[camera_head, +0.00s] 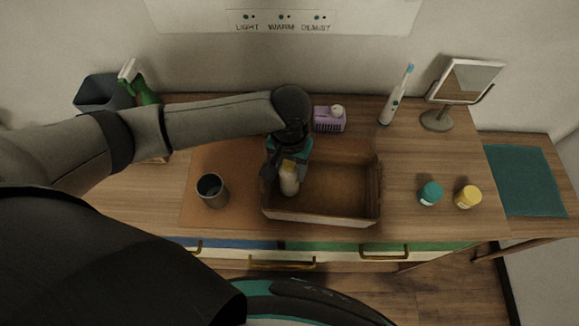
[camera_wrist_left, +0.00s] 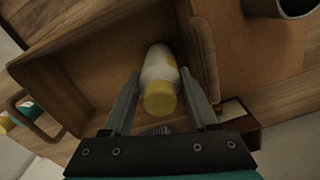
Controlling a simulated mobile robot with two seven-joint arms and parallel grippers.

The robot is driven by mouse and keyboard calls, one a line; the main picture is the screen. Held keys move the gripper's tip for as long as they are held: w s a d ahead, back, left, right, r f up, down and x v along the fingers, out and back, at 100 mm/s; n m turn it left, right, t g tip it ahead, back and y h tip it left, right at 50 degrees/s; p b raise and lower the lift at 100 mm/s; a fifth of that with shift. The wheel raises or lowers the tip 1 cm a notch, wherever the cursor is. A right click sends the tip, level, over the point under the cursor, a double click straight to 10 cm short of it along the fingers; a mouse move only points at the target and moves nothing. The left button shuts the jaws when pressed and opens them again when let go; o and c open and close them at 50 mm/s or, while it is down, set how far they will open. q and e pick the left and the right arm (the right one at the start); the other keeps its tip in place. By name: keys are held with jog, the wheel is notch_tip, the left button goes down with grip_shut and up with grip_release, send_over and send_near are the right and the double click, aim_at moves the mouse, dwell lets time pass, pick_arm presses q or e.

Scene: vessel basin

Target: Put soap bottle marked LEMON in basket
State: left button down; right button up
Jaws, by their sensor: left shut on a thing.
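The soap bottle (camera_head: 289,180) is white with a yellow cap, and no LEMON marking can be read on it. My left gripper (camera_head: 281,172) is shut on it at the left end of the open wooden basket (camera_head: 320,220). In the left wrist view the bottle (camera_wrist_left: 160,78) stands between the two fingers of my left gripper (camera_wrist_left: 165,95), cap toward the camera, with the basket floor (camera_wrist_left: 85,70) around it. I cannot tell whether its base touches the floor. My right gripper is not in view.
A dark cup (camera_head: 212,190) stands left of the basket. A purple item (camera_head: 329,119) is behind it. Teal (camera_head: 430,193) and yellow (camera_head: 468,196) jars stand to the right, with a toothbrush (camera_head: 396,97) and a mirror (camera_head: 462,82) farther back. The basket's right half is empty.

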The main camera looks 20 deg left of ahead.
pick_arm(q)
jog(key=shift+f, duration=0.1)
jog(key=shift+c, duration=2.3)
grip_release()
notch_tip(320, 180, up, 12)
jog(key=shift+r+p, duration=0.15)
jog(key=shift+p, duration=0.8)
